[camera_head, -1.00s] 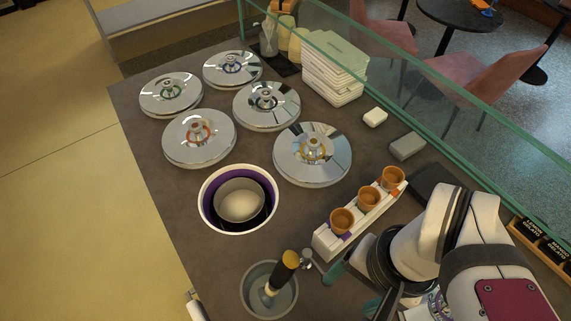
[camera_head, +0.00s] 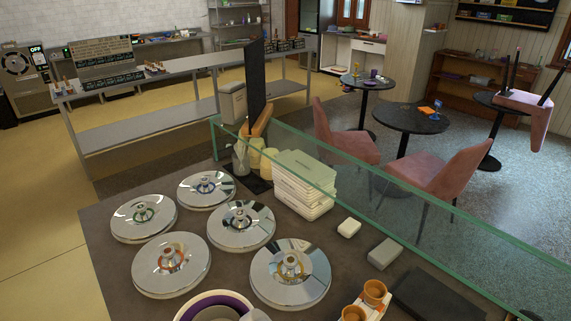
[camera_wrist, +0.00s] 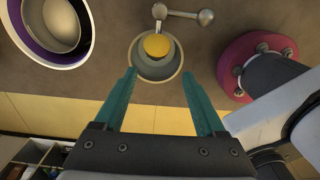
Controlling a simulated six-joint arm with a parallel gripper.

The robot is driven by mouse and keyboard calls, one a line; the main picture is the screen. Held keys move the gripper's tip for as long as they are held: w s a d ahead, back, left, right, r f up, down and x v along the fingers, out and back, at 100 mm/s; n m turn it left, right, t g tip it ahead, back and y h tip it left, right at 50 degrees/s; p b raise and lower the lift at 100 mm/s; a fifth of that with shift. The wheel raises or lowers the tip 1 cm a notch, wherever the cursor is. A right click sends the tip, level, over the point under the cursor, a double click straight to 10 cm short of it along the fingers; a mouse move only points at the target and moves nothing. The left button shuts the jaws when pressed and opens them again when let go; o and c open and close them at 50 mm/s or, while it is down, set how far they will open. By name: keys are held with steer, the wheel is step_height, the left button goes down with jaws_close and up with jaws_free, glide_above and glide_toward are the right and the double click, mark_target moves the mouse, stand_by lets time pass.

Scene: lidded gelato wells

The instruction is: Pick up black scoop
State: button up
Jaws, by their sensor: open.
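The scoop shows in the wrist view as a round yellow handle end (camera_wrist: 157,46), seen nearly end-on, inside a round grey well (camera_wrist: 158,68). Its dark handle and its head are hidden below the yellow end in this view. My gripper (camera_wrist: 159,72) is open, with its two teal fingers spread to the left and right of the well in the picture. Nothing is between the fingers in their grip. I cannot tell how far the fingertips are above the handle. The scoop and my gripper are outside the head view.
A metal tap-like fitting (camera_wrist: 183,14) stands close behind the well. A purple-lined white tub (camera_wrist: 82,50) is at upper left. In the head view, several lidded wells, one with an orange ring (camera_head: 171,262), cover the counter. A glass screen (camera_head: 360,180) runs along the far edge.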

steer(key=f, duration=0.8)
steer(key=w+f, duration=0.1)
steer(key=f, duration=0.3)
steer(key=shift+f, duration=0.1)
jaws_close()
stand_by(0.8)
